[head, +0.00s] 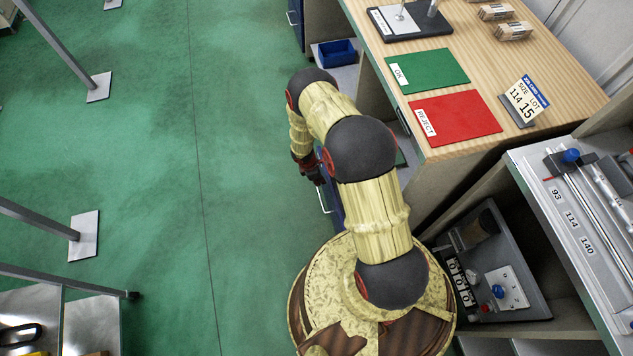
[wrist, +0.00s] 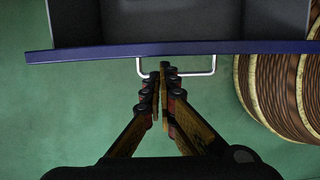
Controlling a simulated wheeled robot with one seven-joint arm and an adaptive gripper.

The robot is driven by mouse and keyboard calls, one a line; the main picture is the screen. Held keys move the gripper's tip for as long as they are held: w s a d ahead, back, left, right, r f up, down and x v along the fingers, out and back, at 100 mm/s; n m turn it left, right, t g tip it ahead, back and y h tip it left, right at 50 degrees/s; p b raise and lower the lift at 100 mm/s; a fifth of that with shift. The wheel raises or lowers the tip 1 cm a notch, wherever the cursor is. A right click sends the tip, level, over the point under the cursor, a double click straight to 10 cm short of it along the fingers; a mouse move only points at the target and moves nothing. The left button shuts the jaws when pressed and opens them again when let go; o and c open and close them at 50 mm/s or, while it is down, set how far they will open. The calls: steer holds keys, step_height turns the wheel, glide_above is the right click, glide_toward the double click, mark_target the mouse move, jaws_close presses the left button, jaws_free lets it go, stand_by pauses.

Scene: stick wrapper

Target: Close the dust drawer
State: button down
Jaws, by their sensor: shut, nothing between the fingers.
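The dust drawer stands pulled out, with its blue front (wrist: 90,52) and grey inside showing at the top of the wrist view. Its pale wire handle (wrist: 203,72) sticks out from the front. My gripper (wrist: 160,72) is shut and empty, with its fingertips at the middle of the handle, close to the drawer front. I cannot tell whether they touch it. In the head view my gripper (head: 314,180) is low beside the bench, and part of the blue drawer front (head: 337,207) shows behind my arm. My arm hides most of the drawer there.
The wooden bench (head: 560,75) holds a green mat (head: 430,70), a red mat (head: 455,118) and a size sign (head: 525,100). A blue bin (head: 337,53) sits on a lower shelf.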

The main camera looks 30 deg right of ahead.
steer(key=s+d, duration=0.4)
steer(key=d, duration=1)
steer(key=shift+d, duration=0.1)
steer(key=w+a+r+p, duration=0.1)
steer(key=a+r+p, duration=0.3)
steer(key=r, duration=0.5)
steer(key=shift+w+a+r, duration=0.35)
steer(key=shift+a, duration=0.85)
